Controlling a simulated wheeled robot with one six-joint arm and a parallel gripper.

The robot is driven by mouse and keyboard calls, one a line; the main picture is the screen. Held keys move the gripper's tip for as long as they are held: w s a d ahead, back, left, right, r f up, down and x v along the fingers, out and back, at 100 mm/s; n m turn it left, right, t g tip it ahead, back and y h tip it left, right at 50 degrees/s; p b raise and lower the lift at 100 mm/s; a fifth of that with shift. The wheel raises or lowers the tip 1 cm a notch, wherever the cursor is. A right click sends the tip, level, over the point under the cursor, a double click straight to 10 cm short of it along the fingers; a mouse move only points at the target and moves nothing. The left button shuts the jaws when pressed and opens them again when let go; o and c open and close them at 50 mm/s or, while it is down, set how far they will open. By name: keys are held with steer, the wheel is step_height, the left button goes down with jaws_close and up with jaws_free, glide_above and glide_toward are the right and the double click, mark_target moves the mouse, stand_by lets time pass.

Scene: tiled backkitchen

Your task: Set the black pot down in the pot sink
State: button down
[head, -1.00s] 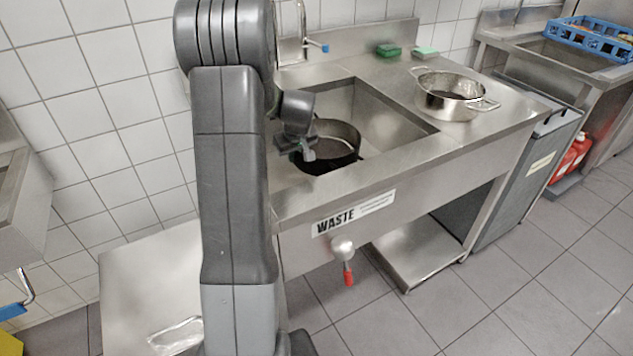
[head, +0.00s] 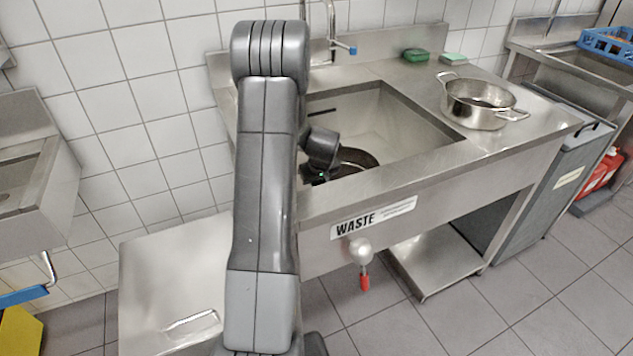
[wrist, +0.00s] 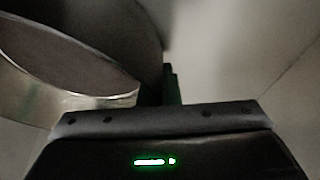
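The black pot (head: 357,159) is inside the pot sink (head: 400,118), toward its left side. The sink's front edge hides the pot's lower part, so I cannot tell whether it touches the bottom. My gripper (head: 320,178) reaches down into the basin at the pot's left side and appears shut on the pot's edge. In the wrist view, the pot's dark wall and bright rim (wrist: 75,97) fill the left, right by the fingers (wrist: 165,88). The fingertips are mostly hidden there.
A faucet (head: 332,40) rises at the back. The basin's right part is clear. A blue crate (head: 608,46) sits far right.

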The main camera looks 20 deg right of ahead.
steer(key=shift+f, duration=0.1)
steer(key=c, duration=1.6)
jaws_free()
steer(key=v, duration=1.2)
